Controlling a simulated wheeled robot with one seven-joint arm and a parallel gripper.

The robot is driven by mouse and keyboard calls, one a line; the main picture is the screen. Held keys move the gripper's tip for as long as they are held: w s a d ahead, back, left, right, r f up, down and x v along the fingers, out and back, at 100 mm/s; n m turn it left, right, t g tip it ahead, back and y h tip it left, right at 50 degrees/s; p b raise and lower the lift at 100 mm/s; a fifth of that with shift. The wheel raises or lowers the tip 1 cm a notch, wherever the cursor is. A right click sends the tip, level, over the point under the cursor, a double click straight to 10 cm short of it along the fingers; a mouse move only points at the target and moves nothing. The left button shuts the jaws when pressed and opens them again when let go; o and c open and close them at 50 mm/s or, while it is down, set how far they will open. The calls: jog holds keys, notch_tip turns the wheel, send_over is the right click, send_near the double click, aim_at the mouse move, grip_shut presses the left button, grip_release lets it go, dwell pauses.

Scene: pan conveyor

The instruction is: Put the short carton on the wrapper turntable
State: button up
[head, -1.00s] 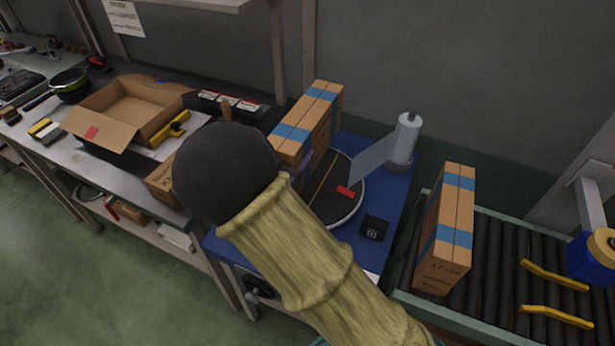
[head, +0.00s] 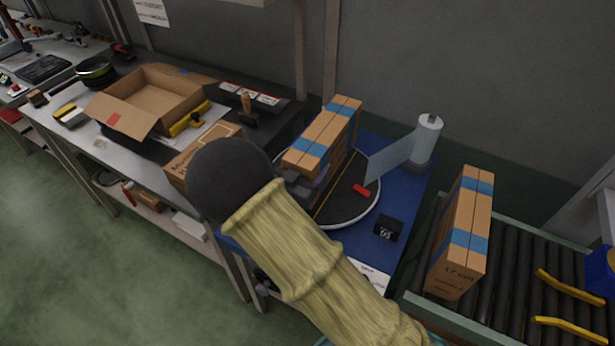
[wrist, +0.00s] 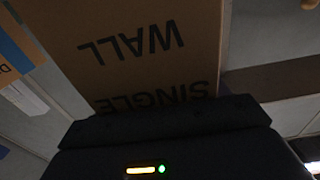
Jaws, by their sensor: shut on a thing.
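A brown carton with blue tape (head: 322,137), which I take to be the short carton, stands upright at the wrapper turntable (head: 350,213), over its left part. My gripper (head: 308,188) is shut on it from the near left side, partly hidden by my arm. I cannot tell whether its base touches the disc. In the wrist view the held carton (wrist: 140,50) fills the upper middle, with upside-down "SINGLE WALL" print. The turntable is a dark disc with a pale rim and a red mark.
Another blue-taped carton (head: 462,235), marked 17 cm, stands on the roller conveyor (head: 510,265) at right. A film roll post (head: 427,140) with a clear sheet stands behind the turntable. A small black box (head: 388,228) lies beside it. An open box (head: 150,100) is on the left bench.

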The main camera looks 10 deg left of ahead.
jog(key=shift+f, duration=2)
jog(key=shift+d, duration=0.1)
jog(key=shift+f, duration=0.15)
jog(key=o, duration=1.4)
jog(key=b+v, duration=0.1)
jog(key=v, duration=1.1)
